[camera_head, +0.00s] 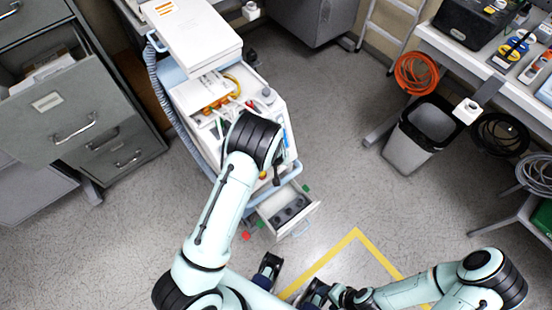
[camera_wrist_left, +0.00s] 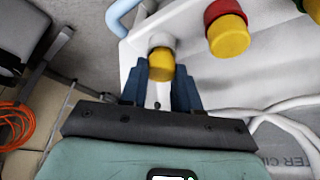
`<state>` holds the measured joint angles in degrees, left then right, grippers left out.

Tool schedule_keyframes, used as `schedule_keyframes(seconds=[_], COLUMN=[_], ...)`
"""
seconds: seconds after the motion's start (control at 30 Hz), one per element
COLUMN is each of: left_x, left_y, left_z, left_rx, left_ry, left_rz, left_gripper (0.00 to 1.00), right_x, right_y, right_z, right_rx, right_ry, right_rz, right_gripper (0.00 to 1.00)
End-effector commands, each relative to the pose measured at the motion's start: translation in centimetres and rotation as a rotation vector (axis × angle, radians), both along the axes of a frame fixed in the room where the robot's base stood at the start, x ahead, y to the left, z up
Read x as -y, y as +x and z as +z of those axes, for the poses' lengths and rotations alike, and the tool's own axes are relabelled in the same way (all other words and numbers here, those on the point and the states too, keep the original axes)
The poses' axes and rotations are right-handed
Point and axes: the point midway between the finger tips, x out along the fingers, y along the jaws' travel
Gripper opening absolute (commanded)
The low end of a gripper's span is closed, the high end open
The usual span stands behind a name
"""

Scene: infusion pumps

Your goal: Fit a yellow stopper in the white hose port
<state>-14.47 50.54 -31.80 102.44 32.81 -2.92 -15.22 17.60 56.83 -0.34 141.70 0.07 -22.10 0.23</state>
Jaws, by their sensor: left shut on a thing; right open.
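In the left wrist view, my left gripper (camera_wrist_left: 160,90) is shut on a yellow stopper (camera_wrist_left: 160,66) between its blue fingers. The stopper's far end meets the white hose port (camera_wrist_left: 161,41) on the pale pump panel; how deep it sits in the port cannot be told. To the right, a red port (camera_wrist_left: 222,10) carries another yellow stopper (camera_wrist_left: 229,36). In the head view my left arm reaches over the pump cart (camera_head: 262,98) and hides the left gripper and the port. My right gripper (camera_head: 292,280) is open and empty near the bottom, low over the floor.
White hoses (camera_wrist_left: 285,125) run beside the gripper in the left wrist view. An open drawer (camera_head: 288,212) projects from the cart's front. Filing cabinets (camera_head: 70,110) stand left; a bin (camera_head: 418,130) and workbench stand right.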

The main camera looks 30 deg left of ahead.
Motion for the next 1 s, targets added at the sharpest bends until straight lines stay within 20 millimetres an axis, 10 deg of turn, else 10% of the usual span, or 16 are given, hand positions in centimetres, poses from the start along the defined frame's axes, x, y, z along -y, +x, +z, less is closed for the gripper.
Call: schedule_keyframes(seconds=[0.17, 0.2, 0.27, 0.67, 1.0], left_x=[0.0, 0.0, 0.0, 0.2, 1.3], left_y=[0.0, 0.0, 0.0, -0.1, -2.5], left_z=[-0.5, -0.4, -0.4, 0.5, 7.1], left_rx=[0.000, 0.000, 0.000, 0.003, 0.005], left_ry=[0.000, 0.000, 0.000, -0.001, -0.002], left_rz=[0.000, 0.000, 0.000, -0.001, -0.002], left_gripper=[0.00, 0.44, 0.61, 0.61, 0.61], right_x=[0.0, 0.0, 0.0, 0.0, 0.0], right_y=[-0.1, -0.1, -0.1, 0.0, 0.5], right_z=[-0.4, -0.3, -0.3, -0.1, 1.6], right_rx=[-0.001, -0.001, -0.001, 0.000, 0.006], right_ry=[0.000, 0.000, 0.000, 0.000, 0.000], right_rz=[-0.001, 0.000, 0.000, 0.000, 0.000], right_gripper=[0.61, 0.61, 0.61, 0.61, 0.61])
